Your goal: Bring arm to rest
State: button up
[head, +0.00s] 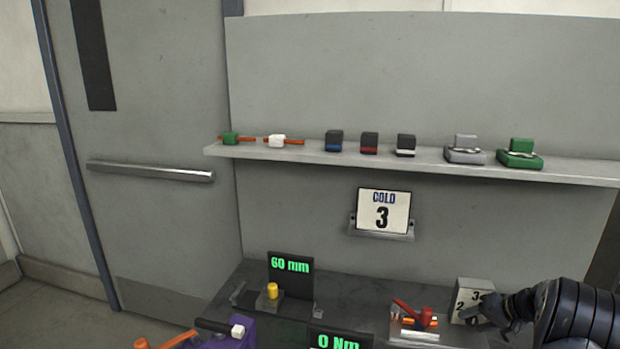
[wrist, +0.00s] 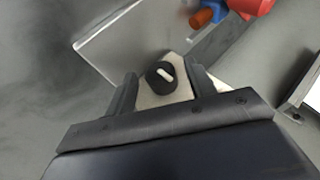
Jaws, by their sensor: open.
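My gripper (head: 490,312) is at the lower right in the head view, in front of a white dial box (head: 468,294) with black numbers on it. In the wrist view my gripper (wrist: 163,76) is open. Its two dark fingers stand on either side of a black round knob (wrist: 153,80) with a white mark. The knob is on a pale plate. A gap shows between the knob and each finger. I cannot tell how far along its depth the fingers reach. In the head view the gripper hides the knob.
A tray (head: 396,329) with red and orange tools is left of the gripper. A "60 mm" display (head: 290,264) and a yellow piece (head: 272,290) stand further left on the dark bench (head: 345,290).

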jog(key=shift+s+a+r+h, duration=0.1)
jog(key=shift+r+h, duration=0.2)
jog(key=shift+r, duration=0.05)
jog(key=shift+f+g+p, duration=0.15)
jog(key=shift+g+p, duration=0.15)
jog(key=shift+p, duration=0.15)
jog(key=shift+f, duration=0.1)
jog(key=shift+f+b, duration=0.1)
jog(key=shift+b, duration=0.25)
